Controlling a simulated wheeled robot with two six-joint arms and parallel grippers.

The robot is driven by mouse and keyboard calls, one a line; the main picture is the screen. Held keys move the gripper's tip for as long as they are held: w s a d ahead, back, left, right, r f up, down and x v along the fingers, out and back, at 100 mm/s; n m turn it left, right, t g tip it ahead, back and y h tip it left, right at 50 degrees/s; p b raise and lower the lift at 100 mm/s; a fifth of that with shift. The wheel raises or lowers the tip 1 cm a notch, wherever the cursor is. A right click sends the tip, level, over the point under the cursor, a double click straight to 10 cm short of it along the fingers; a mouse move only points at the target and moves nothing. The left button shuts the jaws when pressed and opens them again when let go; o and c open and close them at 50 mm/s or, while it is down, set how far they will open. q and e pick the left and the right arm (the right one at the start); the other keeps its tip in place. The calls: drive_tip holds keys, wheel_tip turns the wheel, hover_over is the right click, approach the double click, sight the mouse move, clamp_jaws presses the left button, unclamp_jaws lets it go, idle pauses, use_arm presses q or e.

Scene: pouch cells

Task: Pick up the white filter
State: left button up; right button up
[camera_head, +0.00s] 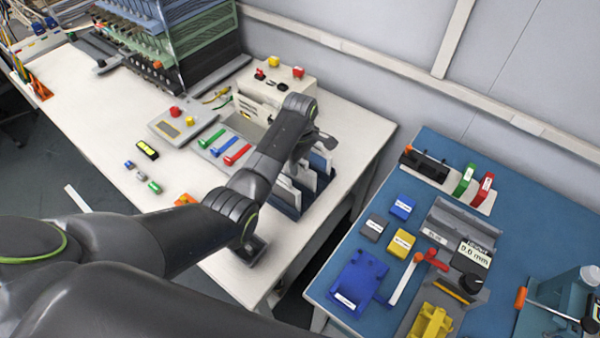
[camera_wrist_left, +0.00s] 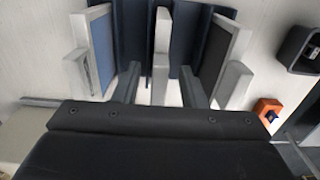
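A dark blue rack (camera_head: 286,201) holds upright, white-edged panels near the right end of the white table in the head view. One white panel (camera_head: 304,178) shows beside my left gripper (camera_head: 301,160). In the left wrist view, a white panel (camera_wrist_left: 162,38) stands edge-on between the two separated fingers of my left gripper (camera_wrist_left: 160,72). There is space on both sides of it. I cannot tell which panel is the white filter. My right gripper is out of view.
A beige box (camera_head: 275,88) with red knobs stands behind the rack. A tray (camera_head: 224,147) with green, blue and red handles is to its left. A dark square holder (camera_wrist_left: 297,48) and an orange part (camera_wrist_left: 267,108) lie to the right in the wrist view. A blue table (camera_head: 455,150) stands right.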

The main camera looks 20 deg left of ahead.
sight(300, 173)
use_arm(q)
drive_tip(key=shift+f, duration=1.35)
clamp_jaws()
